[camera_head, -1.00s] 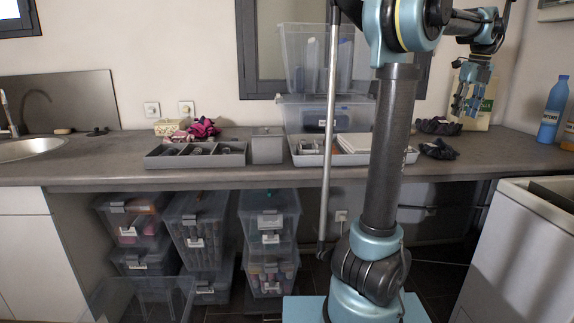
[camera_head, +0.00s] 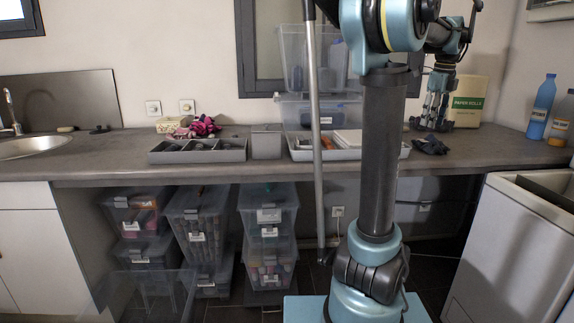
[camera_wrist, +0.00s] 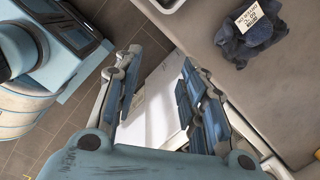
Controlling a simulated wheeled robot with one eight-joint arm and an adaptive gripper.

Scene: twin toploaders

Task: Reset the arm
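My gripper (camera_head: 432,122) hangs pointing down at the right of the head view, in front of the paper rolls box and above the back right of the counter. In the wrist view my gripper (camera_wrist: 157,88) has its two blue-padded fingers spread apart. Nothing is seen held between them. A white surface shows through the gap, lower down; it looks like part of the white appliance. My arm's upright column stands right of centre in the head view.
The grey counter (camera_head: 90,145) carries a divided tray (camera_head: 198,157), a dark cloth (camera_head: 430,146) near my gripper, a paper rolls box (camera_head: 469,102) and a blue bottle (camera_head: 541,105). A white appliance (camera_head: 500,250) stands at right. Clear bins (camera_head: 196,227) stand below.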

